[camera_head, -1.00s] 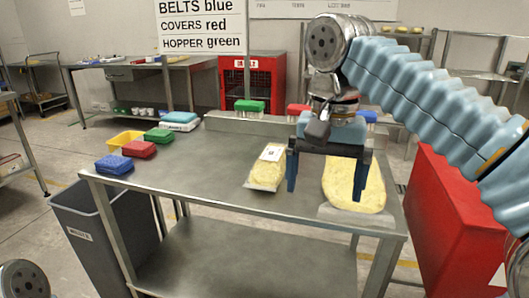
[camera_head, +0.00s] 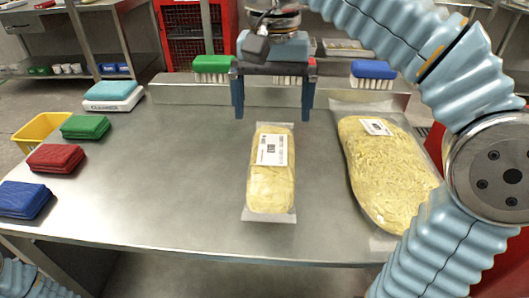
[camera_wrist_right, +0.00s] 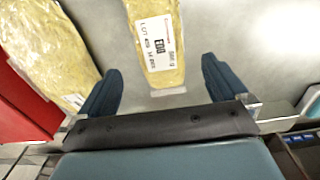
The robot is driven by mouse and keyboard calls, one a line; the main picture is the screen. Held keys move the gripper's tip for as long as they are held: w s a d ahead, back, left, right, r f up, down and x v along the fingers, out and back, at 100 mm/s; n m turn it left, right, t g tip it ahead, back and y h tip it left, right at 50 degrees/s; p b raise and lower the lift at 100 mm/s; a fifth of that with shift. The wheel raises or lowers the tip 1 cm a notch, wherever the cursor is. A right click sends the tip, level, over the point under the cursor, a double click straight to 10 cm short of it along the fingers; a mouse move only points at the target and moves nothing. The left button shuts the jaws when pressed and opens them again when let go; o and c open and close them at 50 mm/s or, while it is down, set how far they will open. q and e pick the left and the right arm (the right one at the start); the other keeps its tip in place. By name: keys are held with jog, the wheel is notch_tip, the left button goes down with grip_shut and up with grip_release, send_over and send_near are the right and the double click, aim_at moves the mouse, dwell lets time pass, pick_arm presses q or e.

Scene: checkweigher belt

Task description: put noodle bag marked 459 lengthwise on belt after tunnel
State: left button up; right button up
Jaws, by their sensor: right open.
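A small clear bag of yellow noodles (camera_head: 270,188) with a white label lies on the steel table, its long side pointing away from me. In the right wrist view the bag (camera_wrist_right: 155,50) shows its label, where small print seems to read LOT 459. My right gripper (camera_head: 272,117) is open and empty, fingers down, above the bag's far end. In the wrist view its fingers (camera_wrist_right: 160,72) stand on either side of the bag's near end, not gripping it. A larger noodle bag (camera_head: 385,175) lies to the right. My left gripper is out of frame. No belt or tunnel shows.
Folded blue (camera_head: 22,200), red (camera_head: 55,158) and green (camera_head: 85,127) cloths lie along the table's left side. Several brushes, including a green one (camera_head: 212,65) and a blue one (camera_head: 373,70), stand at the back ledge. The table's left middle (camera_head: 170,170) is clear.

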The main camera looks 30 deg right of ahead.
aim_at(273, 148)
notch_tip(273, 148, down, 6)
jog(key=shift+r+b, duration=0.25)
jog(key=shift+b, duration=0.35)
notch_tip(273, 148, down, 6)
jog(key=shift+s+f+b, duration=0.1)
jog(key=shift+s+b, duration=0.05)
jog(key=shift+b, duration=0.4)
jog(key=c, duration=1.1)
jog(key=shift+r, duration=0.8)
jog(key=r, duration=0.2)
jog(key=r+p, duration=0.1)
jog(key=shift+s+a, duration=0.25)
jog(key=shift+s, duration=0.05)
jog(key=s+a+r, duration=0.1)
jog(key=s+r, duration=0.1)
jog(key=r, duration=0.1)
jog(key=s+a+r, duration=0.1)
jog(key=s+r, duration=0.1)
jog(key=shift+a+r+p, duration=0.15)
jog(key=shift+a+p, duration=0.15)
jog(key=shift+p, duration=0.05)
jog(key=s+a+r, duration=0.3)
jog(key=s+a, duration=0.1)
jog(key=s, duration=0.3)
jog(key=shift+a+r+p, duration=0.15)
jog(key=shift+a+p, duration=0.1)
jog(key=shift+p, duration=0.15)
